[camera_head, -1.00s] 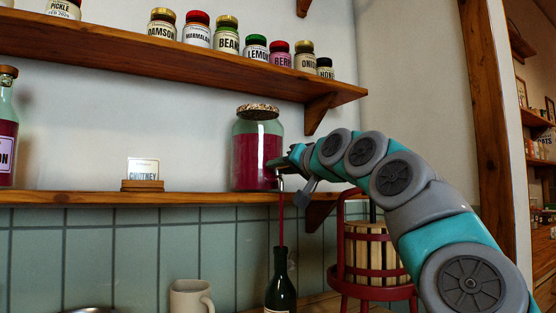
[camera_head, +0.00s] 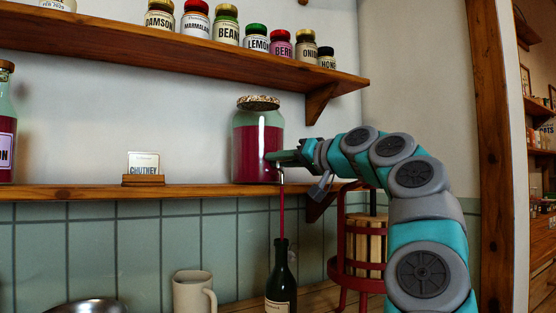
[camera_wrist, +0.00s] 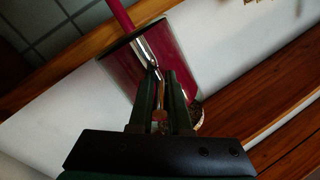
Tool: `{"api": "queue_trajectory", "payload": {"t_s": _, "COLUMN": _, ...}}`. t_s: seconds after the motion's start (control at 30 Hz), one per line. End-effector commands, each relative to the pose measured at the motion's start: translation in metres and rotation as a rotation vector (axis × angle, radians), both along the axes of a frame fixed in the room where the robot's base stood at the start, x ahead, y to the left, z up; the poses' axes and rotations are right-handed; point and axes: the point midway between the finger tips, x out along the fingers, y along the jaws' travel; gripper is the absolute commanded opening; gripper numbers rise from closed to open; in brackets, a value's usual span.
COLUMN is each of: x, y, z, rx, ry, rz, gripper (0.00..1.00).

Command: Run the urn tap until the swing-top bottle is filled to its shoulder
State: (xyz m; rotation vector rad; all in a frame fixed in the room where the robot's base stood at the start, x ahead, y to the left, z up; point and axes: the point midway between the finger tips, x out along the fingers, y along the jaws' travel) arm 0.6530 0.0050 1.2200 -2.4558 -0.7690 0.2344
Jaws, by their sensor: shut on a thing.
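The urn (camera_head: 258,148) is a glass jar of dark red liquid with a speckled lid, standing on the lower shelf. Its metal tap (camera_head: 281,175) juts out over the shelf's front edge; the tap also shows in the wrist view (camera_wrist: 146,50). A thin red stream (camera_head: 281,212) runs from it into the mouth of a dark green bottle (camera_head: 281,283) standing upright below. The level inside the bottle cannot be made out through the dark glass. My gripper (camera_head: 276,157) is shut on the tap's handle (camera_wrist: 160,115), which is mostly hidden between the fingers.
The upper shelf (camera_head: 180,55) holds several labelled jars. A chutney card (camera_head: 143,164) and a bottle of red liquid (camera_head: 6,130) stand on the lower shelf (camera_head: 75,192). A mug (camera_head: 190,292) is left of the dark bottle; a red-framed slatted press (camera_head: 365,245) is to its right.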

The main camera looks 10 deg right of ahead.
Motion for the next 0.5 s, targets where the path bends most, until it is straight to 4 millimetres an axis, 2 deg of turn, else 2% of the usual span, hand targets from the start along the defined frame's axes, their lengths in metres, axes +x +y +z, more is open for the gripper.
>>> {"api": "queue_trajectory", "payload": {"t_s": 0.03, "x": 0.0021, "y": -0.0047, "z": -0.0056, "rx": -0.003, "ry": 0.006, "rz": -0.004, "gripper": 0.0}}
{"api": "queue_trajectory", "payload": {"t_s": 0.47, "x": -0.0004, "y": -0.0019, "z": -0.0049, "rx": -0.009, "ry": 0.0, "rz": 0.012, "gripper": 0.0}}
{"api": "queue_trajectory", "payload": {"t_s": 0.5, "x": -0.0005, "y": -0.0019, "z": -0.0048, "rx": -0.008, "ry": 0.0, "rz": 0.011, "gripper": 0.18}}
